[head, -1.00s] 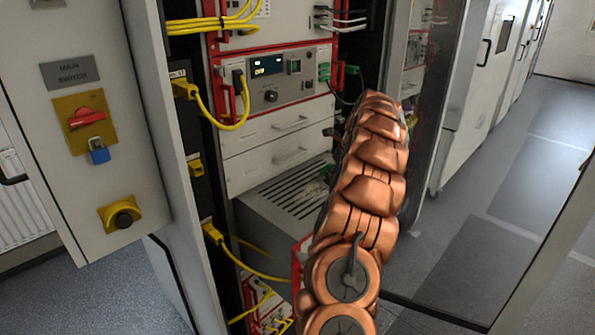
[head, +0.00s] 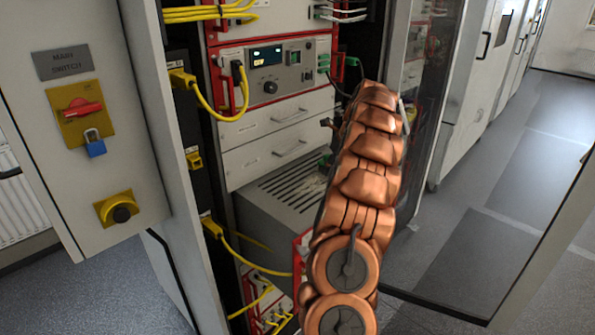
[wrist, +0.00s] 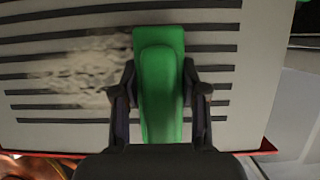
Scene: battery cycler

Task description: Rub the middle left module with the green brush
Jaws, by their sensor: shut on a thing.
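The green brush (wrist: 160,85) is held between the two dark fingers of my gripper (wrist: 159,78) in the wrist view. It lies across a light grey panel with dark vent slots. A beige dusty patch (wrist: 85,73) covers slots left of the brush. In the head view the vented grey module (head: 272,208) sits low in the rack, left of my copper arm. A small bit of green (head: 325,161) shows beside the arm there; my arm hides most of the gripper. I cannot tell whether the bristles touch the panel.
Yellow cables (head: 215,110) loop in front of the rack's left side. Drawer units (head: 280,137) and a red-framed instrument (head: 272,75) sit above the vented module. A grey switch panel (head: 105,165) stands left. A glass door (head: 440,235) stands right, with open floor beyond.

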